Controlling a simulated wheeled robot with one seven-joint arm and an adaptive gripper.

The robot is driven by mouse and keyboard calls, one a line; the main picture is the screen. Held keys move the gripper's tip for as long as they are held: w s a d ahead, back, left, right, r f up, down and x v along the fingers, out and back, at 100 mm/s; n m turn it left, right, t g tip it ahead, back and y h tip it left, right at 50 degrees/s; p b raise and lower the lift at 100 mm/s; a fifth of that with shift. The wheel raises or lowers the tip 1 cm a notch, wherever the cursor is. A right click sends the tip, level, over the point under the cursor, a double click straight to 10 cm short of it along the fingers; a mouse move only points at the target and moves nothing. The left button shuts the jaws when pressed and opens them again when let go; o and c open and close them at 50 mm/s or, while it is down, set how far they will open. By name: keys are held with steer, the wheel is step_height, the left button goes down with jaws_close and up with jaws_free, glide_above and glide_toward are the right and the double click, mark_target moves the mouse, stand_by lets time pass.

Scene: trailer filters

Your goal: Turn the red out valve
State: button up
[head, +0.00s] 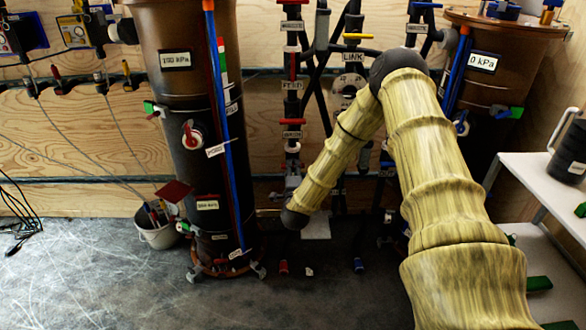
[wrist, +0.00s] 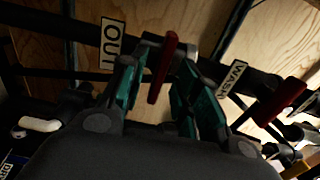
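In the wrist view, the red out valve handle (wrist: 164,66) is a long red lever on a dark pipe, right of the white "OUT" label (wrist: 112,43). My gripper (wrist: 157,76) is open, with one teal finger on each side of the lever. A gap shows between the left finger and the lever; the right finger is closer, and I cannot tell whether it touches. In the head view I cannot make out my gripper or this valve; my yellow arm covers part of the pipework.
In the wrist view, a second red lever (wrist: 280,101) is right of the "WASH" label (wrist: 238,78). In the head view, a brown tank (head: 185,90) stands left, another tank (head: 510,70) right, and a white shelf (head: 545,180) at the right edge.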

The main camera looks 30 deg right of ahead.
steer(key=shift+x, duration=1.35)
jaws_close()
